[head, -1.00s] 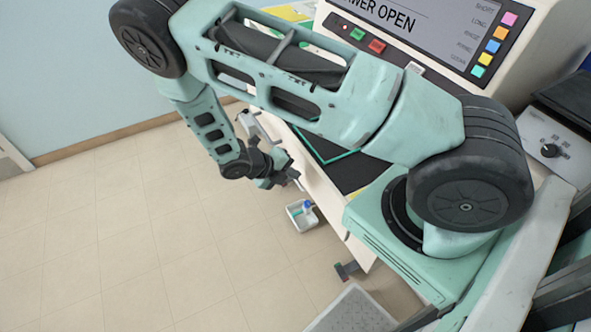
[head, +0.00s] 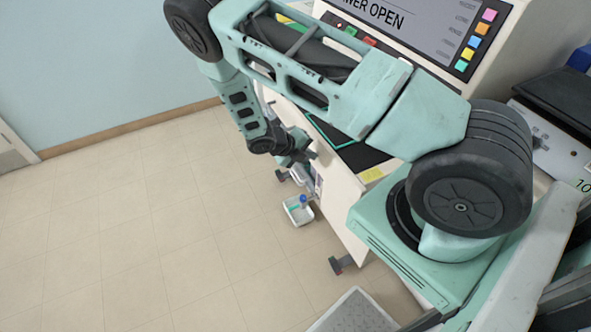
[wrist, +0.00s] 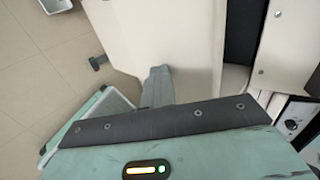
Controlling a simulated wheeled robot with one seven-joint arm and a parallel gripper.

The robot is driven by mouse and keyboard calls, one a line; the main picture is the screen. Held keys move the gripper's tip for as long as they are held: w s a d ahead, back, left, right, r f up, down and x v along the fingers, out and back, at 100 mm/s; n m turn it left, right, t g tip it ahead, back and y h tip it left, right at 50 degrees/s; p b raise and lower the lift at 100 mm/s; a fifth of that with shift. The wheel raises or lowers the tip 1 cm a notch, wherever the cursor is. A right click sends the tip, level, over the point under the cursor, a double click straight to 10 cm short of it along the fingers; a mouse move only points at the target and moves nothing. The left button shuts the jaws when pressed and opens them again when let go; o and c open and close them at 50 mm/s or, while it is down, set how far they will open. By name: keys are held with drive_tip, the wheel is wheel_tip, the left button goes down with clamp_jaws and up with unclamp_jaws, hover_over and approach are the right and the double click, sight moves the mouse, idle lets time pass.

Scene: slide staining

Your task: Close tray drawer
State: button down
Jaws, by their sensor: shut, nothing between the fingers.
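A small white tray (head: 300,217), holding a blue and a green item, shows low beside the pale machine cabinet (head: 345,205) in the head view. I cannot tell how it joins the cabinet. A white edge, probably this tray, shows at the top left of the wrist view (wrist: 56,5). The machine's screen (head: 400,20) is partly cut off and ends in "OPEN". My gripper (head: 311,154) is above the tray, close to the cabinet side. In the wrist view my grey fingers (wrist: 158,76) are shut and empty before the pale panel; contact is unclear.
The machine has a dark top surface with a green border (head: 350,140) near my forearm. Its dark feet (head: 342,265) stand out at floor level. A control box with a knob (head: 550,140) is at the right. The tiled floor (head: 130,220) at the left is clear.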

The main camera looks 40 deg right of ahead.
sight(321, 139)
drive_tip(key=s+d, duration=0.1)
drive_tip(key=d, duration=0.4)
drive_tip(key=s+d, duration=0.1)
drive_tip(key=d, duration=0.3)
drive_tip(key=s+d, duration=0.1)
drive_tip(key=d, duration=0.4)
drive_tip(key=shift+s+d, duration=0.25)
drive_tip(key=shift+d, duration=0.05)
drive_tip(key=shift+s+d, duration=0.1)
drive_tip(key=shift+d, duration=0.2)
drive_tip(key=shift+d, duration=0.1)
drive_tip(key=a, duration=0.1)
drive_tip(key=w+a+p, duration=0.1)
drive_tip(key=a, duration=0.3)
drive_tip(key=shift+w+r+p, duration=0.2)
drive_tip(key=shift+r+p, duration=0.1)
drive_tip(key=shift+p, duration=0.1)
drive_tip(key=b+v, duration=0.1)
drive_tip(key=v, duration=0.8)
drive_tip(key=shift+a, duration=0.2)
